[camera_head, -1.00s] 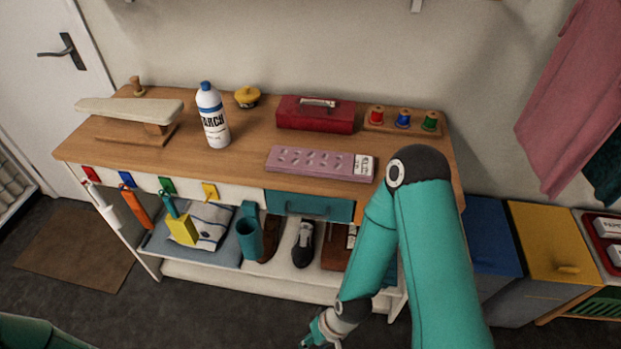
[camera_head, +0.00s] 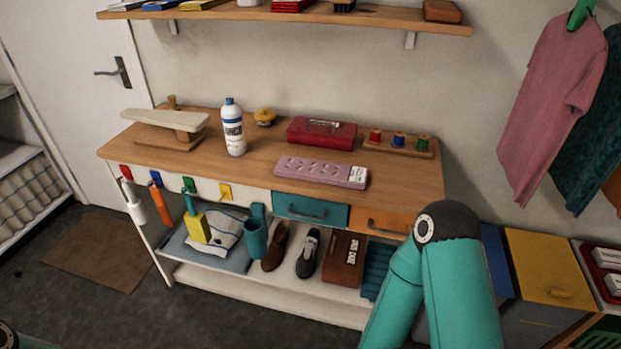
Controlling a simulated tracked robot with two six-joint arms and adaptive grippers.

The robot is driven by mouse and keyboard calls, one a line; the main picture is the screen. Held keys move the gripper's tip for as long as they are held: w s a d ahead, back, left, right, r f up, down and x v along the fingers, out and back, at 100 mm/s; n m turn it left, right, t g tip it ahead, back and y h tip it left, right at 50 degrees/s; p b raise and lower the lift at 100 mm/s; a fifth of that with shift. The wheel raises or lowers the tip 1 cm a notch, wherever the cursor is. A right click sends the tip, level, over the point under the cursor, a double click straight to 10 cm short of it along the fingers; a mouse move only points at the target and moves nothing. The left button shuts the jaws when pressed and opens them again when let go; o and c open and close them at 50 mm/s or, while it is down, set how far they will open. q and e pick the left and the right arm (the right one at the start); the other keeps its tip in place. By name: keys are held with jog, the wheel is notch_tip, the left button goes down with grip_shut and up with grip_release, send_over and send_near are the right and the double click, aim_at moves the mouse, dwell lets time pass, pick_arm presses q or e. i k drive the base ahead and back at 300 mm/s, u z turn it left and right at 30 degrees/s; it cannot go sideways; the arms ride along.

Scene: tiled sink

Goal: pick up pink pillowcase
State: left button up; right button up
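A flat pink slab-like item with pale oval marks and a white label at its right end lies on the wooden tabletop, near its front edge; it is the best match for the pink pillowcase (camera_head: 315,171). Nothing touches it from above. My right arm comes up from the bottom right, with its elbow in front of the right end of the workbench. Its gripper is outside the picture. Only a bit of my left arm shows at the bottom left corner, and its gripper is not visible.
On the wooden workbench (camera_head: 262,160) stand a white bottle (camera_head: 234,130), a red box (camera_head: 322,132), a spool rack (camera_head: 397,146) and a small ironing board (camera_head: 165,121). A wall shelf (camera_head: 300,14) hangs above. A pink shirt (camera_head: 550,100) hangs at right.

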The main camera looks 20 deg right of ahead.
aim_at(316, 171)
jog(key=z, duration=0.15)
jog(key=i, duration=0.9)
jog(key=u, duration=0.1)
